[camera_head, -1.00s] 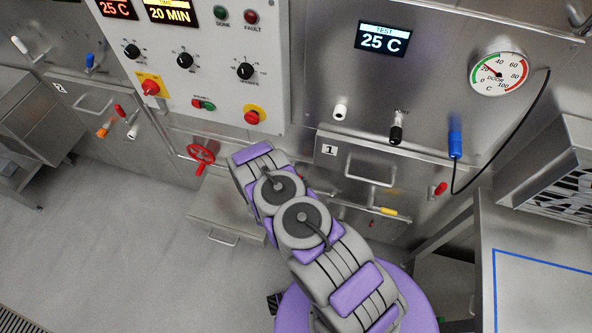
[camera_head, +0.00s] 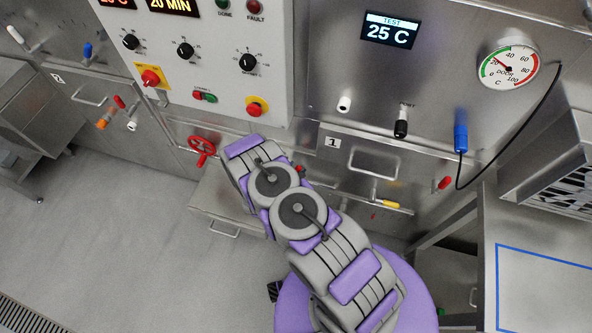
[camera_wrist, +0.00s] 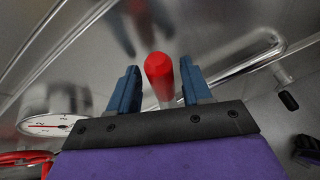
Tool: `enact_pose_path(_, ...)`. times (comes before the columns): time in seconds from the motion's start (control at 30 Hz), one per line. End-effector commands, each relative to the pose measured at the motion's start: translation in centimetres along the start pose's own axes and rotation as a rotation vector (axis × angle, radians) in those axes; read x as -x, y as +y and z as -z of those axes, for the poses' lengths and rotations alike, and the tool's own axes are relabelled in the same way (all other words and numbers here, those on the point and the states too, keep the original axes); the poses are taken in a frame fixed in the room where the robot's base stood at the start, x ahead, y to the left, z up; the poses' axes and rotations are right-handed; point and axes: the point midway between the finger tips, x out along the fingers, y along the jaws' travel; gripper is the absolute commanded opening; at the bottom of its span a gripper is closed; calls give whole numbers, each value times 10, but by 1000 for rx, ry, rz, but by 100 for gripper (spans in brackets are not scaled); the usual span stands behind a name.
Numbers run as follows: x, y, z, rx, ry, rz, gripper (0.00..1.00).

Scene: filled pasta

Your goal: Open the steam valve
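In the wrist view, a red rounded handle (camera_wrist: 160,72) on a pale stem stands upright between the two blue fingers of my gripper (camera_wrist: 158,88). The fingers are apart, with gaps on both sides of the handle, so my gripper is open around it. In the head view my arm hides my gripper. A small red part (camera_head: 300,168) shows just beyond the arm. A red handwheel (camera_head: 201,148) is on a pipe left of my arm; red tubing or a rim also shows at the lower left of the wrist view. No label reading steam is legible.
A pressure gauge (camera_wrist: 52,112) is left of my gripper and a bent metal pipe (camera_wrist: 240,62) is to its right. The control panel (camera_head: 222,75) is above the arm. A steel table (camera_head: 540,270) stands at the right. Floor is clear at the left.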

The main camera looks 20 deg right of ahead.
Motion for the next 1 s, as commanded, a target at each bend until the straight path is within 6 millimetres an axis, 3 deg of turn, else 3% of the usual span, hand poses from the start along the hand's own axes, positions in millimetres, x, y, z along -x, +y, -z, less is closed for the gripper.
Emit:
enact_pose_path(0.37,8,0,-2,-2,-1,0,51)
enact_pose_path(1.0,123,2,0,3,-1,-3,51)
